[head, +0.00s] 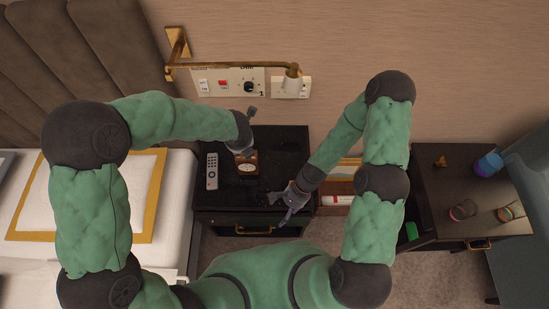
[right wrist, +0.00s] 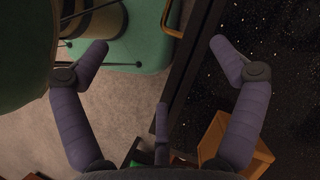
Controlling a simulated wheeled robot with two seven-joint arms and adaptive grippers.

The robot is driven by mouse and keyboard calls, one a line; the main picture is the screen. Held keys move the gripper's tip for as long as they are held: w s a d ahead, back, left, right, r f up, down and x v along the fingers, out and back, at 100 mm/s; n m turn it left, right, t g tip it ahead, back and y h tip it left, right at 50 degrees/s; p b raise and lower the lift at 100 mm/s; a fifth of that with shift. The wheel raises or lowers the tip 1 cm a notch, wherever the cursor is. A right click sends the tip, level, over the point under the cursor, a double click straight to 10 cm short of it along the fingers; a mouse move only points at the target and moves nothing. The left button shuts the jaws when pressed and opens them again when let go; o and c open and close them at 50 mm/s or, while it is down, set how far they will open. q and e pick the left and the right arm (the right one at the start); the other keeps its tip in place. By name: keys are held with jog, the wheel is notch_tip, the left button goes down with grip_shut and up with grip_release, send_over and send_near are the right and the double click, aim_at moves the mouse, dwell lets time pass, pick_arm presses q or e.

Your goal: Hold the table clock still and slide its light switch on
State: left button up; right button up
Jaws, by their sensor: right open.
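The table clock (head: 247,168) is a small brown block with a round pale face, standing on the dark nightstand (head: 290,148). My left gripper (head: 245,141) is at the clock's far upper side; its jaws are too small and covered to read, and I cannot tell whether it touches the clock. My right gripper (head: 283,203) is open and empty at the nightstand's front right edge, apart from the clock. In the right wrist view its two fingers (right wrist: 158,52) are spread wide over the edge. A brown wooden block there (right wrist: 246,148) looks like the clock. The light switch cannot be made out.
A grey remote (head: 212,171) lies left of the clock. A wall panel with switches (head: 228,82) and a brass lamp arm (head: 240,66) are behind. A bed (head: 180,200) is at the left. A second dark table (head: 460,180) with cups stands at the right.

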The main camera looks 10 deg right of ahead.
aim_at(251, 165)
jog(key=w+r+m+y, duration=0.1)
jog(key=w+m, duration=0.1)
jog(key=w+a+r+m+y, duration=0.1)
jog(key=w+m, duration=0.1)
jog(key=w+a+r+m+y, duration=0.1)
jog(key=w+m+y, duration=0.1)
jog(key=w, duration=0.1)
jog(key=shift+a+r+t, duration=0.1)
jog(key=shift+a+t, duration=0.15)
jog(key=shift+t, duration=0.05)
jog(key=w+d+r+m+t+y, duration=0.3)
jog(key=w+m+t+y, duration=0.15)
jog(key=w, duration=0.65)
jog(key=shift+n+h, duration=0.35)
jog(key=shift+n, duration=0.1)
jog(key=x, duration=1)
jog(key=shift+w+a+f, duration=0.15)
jog(key=shift+w+f, duration=0.05)
jog(key=shift+w, duration=0.05)
